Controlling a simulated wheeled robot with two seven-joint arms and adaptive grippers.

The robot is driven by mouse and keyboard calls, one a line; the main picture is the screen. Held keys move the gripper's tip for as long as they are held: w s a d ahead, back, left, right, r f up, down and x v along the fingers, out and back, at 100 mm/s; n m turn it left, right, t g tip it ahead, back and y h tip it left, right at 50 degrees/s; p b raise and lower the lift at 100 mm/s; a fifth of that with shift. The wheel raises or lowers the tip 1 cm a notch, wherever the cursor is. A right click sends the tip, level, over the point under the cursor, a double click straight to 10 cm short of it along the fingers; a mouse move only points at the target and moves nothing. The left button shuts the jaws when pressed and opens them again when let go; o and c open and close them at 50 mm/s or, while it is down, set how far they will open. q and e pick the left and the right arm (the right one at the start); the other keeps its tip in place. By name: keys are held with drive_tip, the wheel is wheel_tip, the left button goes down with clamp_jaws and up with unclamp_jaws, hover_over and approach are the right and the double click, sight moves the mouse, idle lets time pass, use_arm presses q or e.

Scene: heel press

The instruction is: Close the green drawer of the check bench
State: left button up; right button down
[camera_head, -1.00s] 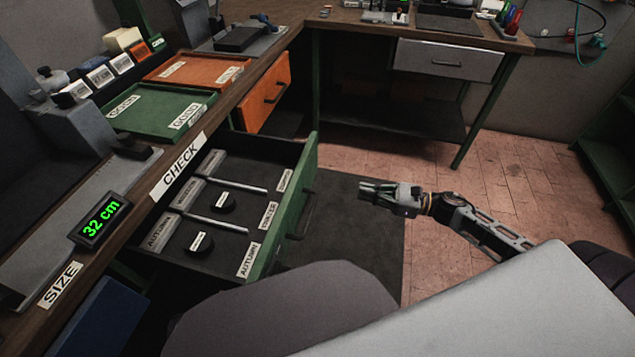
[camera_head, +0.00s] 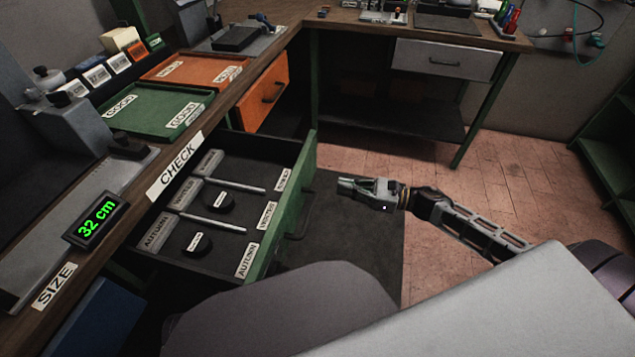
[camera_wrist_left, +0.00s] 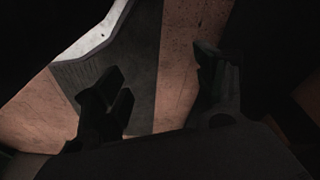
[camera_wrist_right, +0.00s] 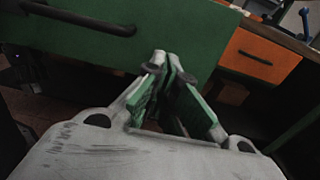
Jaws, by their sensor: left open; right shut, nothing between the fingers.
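The green drawer (camera_head: 293,215) of the check bench (camera_head: 215,112) stands pulled out, with its dark handle on the front face. Inside it are labelled compartments with metal rods and round black pieces. My right gripper (camera_head: 342,185) is shut and empty, to the right of the drawer front and apart from it. In the right wrist view, the shut fingers (camera_wrist_right: 172,60) point toward the green drawer front (camera_wrist_right: 170,25), with the handle (camera_wrist_right: 85,17) at upper left. My left gripper (camera_wrist_left: 165,90) is open and empty in the left wrist view; it does not show in the head view.
An orange drawer (camera_head: 263,95) stands partly out beyond the green one. A green tray (camera_head: 150,118) and an orange tray (camera_head: 190,73) sit on the bench top. A dark mat (camera_head: 365,230) covers the floor beside the drawer. A second bench (camera_head: 380,30) stands behind.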

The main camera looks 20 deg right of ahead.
sight(307, 180)
drive_tip(key=x, duration=0.5)
drive_tip(key=shift+w+a+b, duration=0.15)
drive_tip(key=shift+a+b, duration=0.05)
drive_tip(key=shift+b, duration=0.15)
drive_tip(key=shift+x, duration=0.85)
use_arm(q)
drive_tip(key=shift+d+r, duration=0.2)
drive_tip(key=shift+r, duration=0.35)
use_arm(e)
drive_tip(key=shift+w+a, duration=0.3)
drive_tip(key=shift+a, duration=0.15)
use_arm(q)
drive_tip(key=shift+w+r, duration=0.1)
drive_tip(key=shift+w, duration=0.15)
use_arm(e)
drive_tip(key=shift+w+a, duration=0.1)
drive_tip(key=shift+a, duration=0.05)
